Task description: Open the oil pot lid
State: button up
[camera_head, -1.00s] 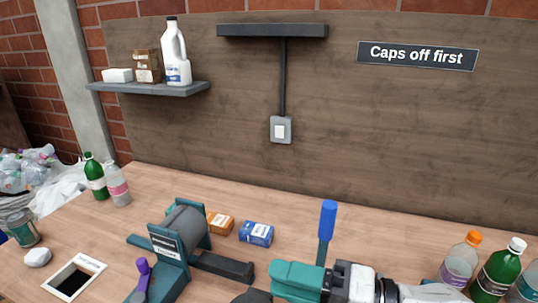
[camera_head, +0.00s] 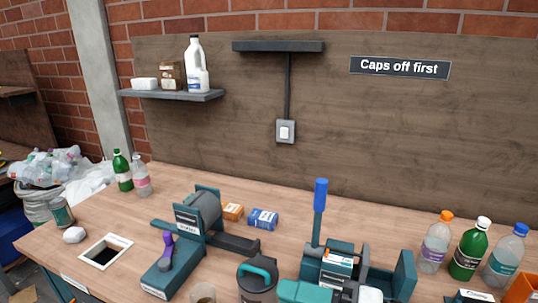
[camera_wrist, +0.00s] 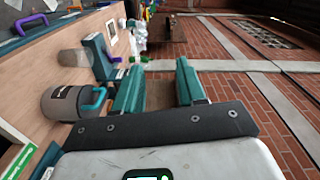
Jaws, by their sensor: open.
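The oil pot looks to be the dark grey pot (camera_head: 258,289) at the front middle of the bench, with an arched teal handle (camera_head: 258,270) on top. Its lid looks shut, though the pot's lower part is cut off by the picture edge.
A teal press with a grey roller (camera_head: 207,208) and a purple lever (camera_head: 167,250) stands left of the pot. A blue-handled lever (camera_head: 320,195) rises from a teal fixture behind my gripper. Several bottles stand at right.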

jog(key=s+d+f+h, duration=0.3)
jog(key=d+f+h, duration=0.2)
jog(key=f, duration=0.6)
jog(key=s+d+f+h, duration=0.2)
jog(key=d+f+h, duration=0.25)
jog(key=f, duration=0.65)
jog(key=s+d+f+n+g+h, duration=0.1)
jog(key=s+d+f+g+h, duration=0.1)
jog(key=s+d+f, duration=0.3)
jog(key=s+d+f+n+g+h, duration=0.1)
jog(key=s+d+f+g+h, duration=0.2)
jog(key=s+d, duration=0.6)
jog(key=s+f+h, duration=0.1)
jog(key=s+h, duration=0.1)
jog(key=shift+s+f, duration=0.35)
jog(key=shift+f, duration=0.05)
